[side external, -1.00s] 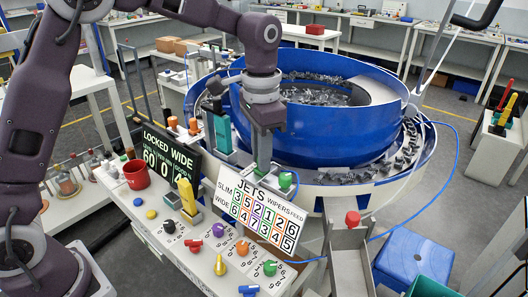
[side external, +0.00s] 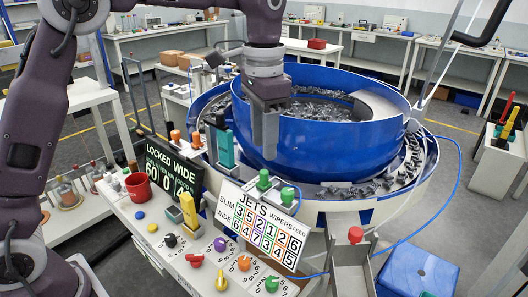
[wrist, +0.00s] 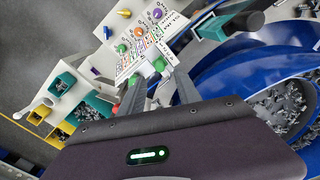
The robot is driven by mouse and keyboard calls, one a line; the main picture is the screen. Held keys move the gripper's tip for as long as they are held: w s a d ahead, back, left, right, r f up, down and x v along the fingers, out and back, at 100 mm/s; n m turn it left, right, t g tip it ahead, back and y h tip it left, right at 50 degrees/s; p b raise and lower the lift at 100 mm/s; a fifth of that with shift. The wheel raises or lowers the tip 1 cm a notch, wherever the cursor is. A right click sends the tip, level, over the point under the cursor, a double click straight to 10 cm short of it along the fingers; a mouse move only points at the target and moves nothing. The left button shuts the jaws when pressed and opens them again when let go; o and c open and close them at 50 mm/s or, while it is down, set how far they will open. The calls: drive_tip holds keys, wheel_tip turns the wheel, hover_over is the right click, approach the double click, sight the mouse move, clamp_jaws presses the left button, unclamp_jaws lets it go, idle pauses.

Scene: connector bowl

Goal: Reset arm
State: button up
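My gripper (side external: 268,155) hangs above the machine's front edge, in front of the blue bowl (side external: 345,133). In the wrist view its two fingers (wrist: 158,80) are apart, with nothing held between them. Below it, apart from the fingers, are two green knobs (side external: 263,180) behind the white JETS number board (side external: 262,224). The dark LOCKED WIDE display (side external: 172,172) is left of the board. The bowl holds many small grey connectors (side external: 318,108).
A red mug (side external: 138,186), a yellow lever (side external: 188,208) and several coloured knobs (side external: 220,244) occupy the front panel. A metal chute with a red knob (side external: 355,235) and a blue stool (side external: 418,272) are at right.

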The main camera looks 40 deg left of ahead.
drive_tip(key=s+a+r+n+t, duration=0.1)
drive_tip(key=s+a+r, duration=0.25)
drive_tip(key=s, duration=0.25)
drive_tip(key=s+a+f+n+t, duration=0.1)
drive_tip(key=s+n+t, duration=0.1)
drive_tip(key=s, duration=0.8)
drive_tip(key=s+a+f+n+t, duration=0.2)
drive_tip(key=s, duration=0.8)
drive_tip(key=shift+a+f+t, duration=0.2)
drive_tip(key=shift+f+t, duration=0.1)
drive_tip(key=shift+s, duration=0.1)
idle(0.9)
